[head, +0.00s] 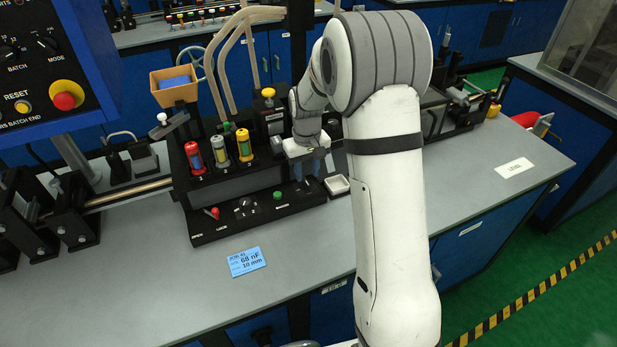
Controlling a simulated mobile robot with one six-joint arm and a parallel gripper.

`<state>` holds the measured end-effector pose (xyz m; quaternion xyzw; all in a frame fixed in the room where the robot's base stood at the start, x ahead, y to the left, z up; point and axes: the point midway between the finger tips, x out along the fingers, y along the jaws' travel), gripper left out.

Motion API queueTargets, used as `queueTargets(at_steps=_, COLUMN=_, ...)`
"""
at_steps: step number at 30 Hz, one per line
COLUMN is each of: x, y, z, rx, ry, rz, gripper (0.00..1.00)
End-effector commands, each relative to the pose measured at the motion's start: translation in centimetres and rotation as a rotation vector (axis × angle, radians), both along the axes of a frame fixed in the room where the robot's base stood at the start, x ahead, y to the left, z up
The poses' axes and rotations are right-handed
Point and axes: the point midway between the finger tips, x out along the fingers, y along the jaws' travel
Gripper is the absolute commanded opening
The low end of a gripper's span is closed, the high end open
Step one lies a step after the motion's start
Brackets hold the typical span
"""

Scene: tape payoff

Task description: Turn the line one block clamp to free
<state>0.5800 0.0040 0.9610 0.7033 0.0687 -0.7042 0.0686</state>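My gripper (314,178) points down over the right part of a black control strip (235,222) at the front of the line on the grey bench. My white arm comes in from the right foreground and covers what lies behind it. The fingers are small and dark here, so I cannot tell whether they are open or shut. A small red-knobbed lever (213,213) is on the left of the strip, with a black knob (245,207) and a green button (278,195) to its right. The labels are too small to read, and I cannot tell which part is the block clamp.
A small white tray (337,185) is beside my gripper. A blue job card (246,261) lies on the bench in front. A control box with a red button (65,100) overhangs the left. The front bench is mostly clear.

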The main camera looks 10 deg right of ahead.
Motion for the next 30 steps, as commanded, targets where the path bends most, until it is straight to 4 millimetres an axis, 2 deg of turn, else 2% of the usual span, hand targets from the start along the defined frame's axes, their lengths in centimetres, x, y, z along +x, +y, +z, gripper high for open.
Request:
queueTargets(at_steps=3, x=0.0, y=0.0, z=-1.8, rx=0.0, ry=0.002, rz=0.0, gripper=0.33)
queueTargets(at_steps=7, x=-0.1, y=0.0, z=-3.0, rx=0.0, ry=0.001, rz=0.0, gripper=0.33)
queueTargets(at_steps=17, x=0.0, y=0.1, z=-3.5, rx=0.0, ry=-0.001, rz=0.001, gripper=0.33)
queueTargets(at_steps=30, x=0.0, y=0.1, z=-3.4, rx=0.0, ry=-0.001, rz=0.002, gripper=0.0)
